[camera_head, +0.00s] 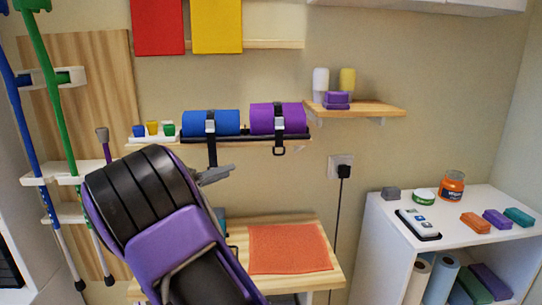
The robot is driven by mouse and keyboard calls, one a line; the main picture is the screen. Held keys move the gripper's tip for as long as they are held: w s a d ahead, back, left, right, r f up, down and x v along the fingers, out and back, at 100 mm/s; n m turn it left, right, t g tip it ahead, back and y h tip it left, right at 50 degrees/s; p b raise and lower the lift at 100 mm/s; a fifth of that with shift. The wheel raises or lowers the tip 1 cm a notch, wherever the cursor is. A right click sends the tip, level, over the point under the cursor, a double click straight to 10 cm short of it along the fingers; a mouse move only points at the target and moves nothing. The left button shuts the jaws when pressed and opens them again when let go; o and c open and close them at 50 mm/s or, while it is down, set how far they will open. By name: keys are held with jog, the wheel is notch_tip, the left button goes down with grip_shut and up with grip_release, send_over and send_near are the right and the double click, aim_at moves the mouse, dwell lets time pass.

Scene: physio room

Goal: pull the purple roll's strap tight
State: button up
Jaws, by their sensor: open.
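The purple roll (263,118) lies on its side on the wall rack, right of a blue roll (228,122). A black strap (279,138) with a pale buckle (280,110) crosses its front. The strap's end hangs below the rack edge as a small loop (279,151). The blue roll has a similar strap (212,152) hanging lower. My gripper (230,170) is below and left of the purple roll's strap end, apart from it. It is open, with nothing seen between its fingers; my arm hides part of it.
A wooden shelf (375,107) with bottles and purple blocks is at the upper right. A wooden bench (240,235) with an orange mat (290,249) stands below. A black cord (339,205) hangs from the wall socket. A white cabinet (376,215) stands at right.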

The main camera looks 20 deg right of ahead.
aim_at(279, 145)
jog(key=b+x, duration=0.1)
jog(key=x, duration=1.6)
jog(key=shift+s, duration=0.1)
grip_shut()
dwell(0.7)
